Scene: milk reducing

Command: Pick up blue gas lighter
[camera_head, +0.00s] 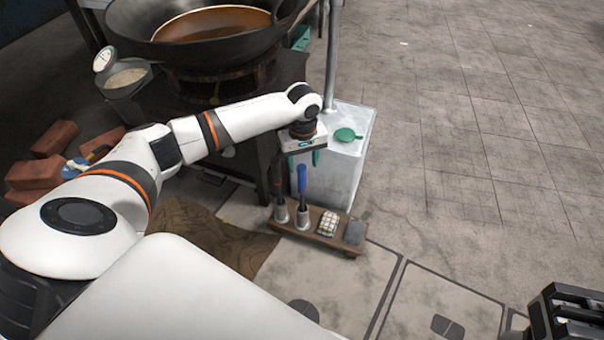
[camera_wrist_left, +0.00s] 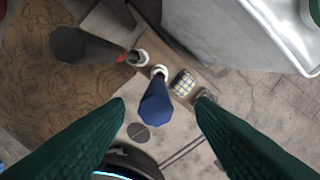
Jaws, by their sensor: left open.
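The blue gas lighter (camera_head: 302,178) stands upright in a small metal cup on a low wooden stand (camera_head: 325,241). In the left wrist view the blue lighter (camera_wrist_left: 155,107) points its handle up at the camera. My left gripper (camera_head: 303,160) is open just above the blue handle. In the left wrist view its two dark green fingers (camera_wrist_left: 160,100) lie on either side of the handle, with gaps between. A dark handled tool (camera_wrist_left: 88,47) stands in the cup beside it. My right gripper (camera_head: 565,310) is at the lower right corner, partly cut off.
A light woven-looking block (camera_head: 327,222) and a grey block (camera_head: 354,232) sit on the stand. A large wok (camera_head: 205,32) on a stove is at the back left. Bricks (camera_head: 57,139) lie at left. Open floor is at right.

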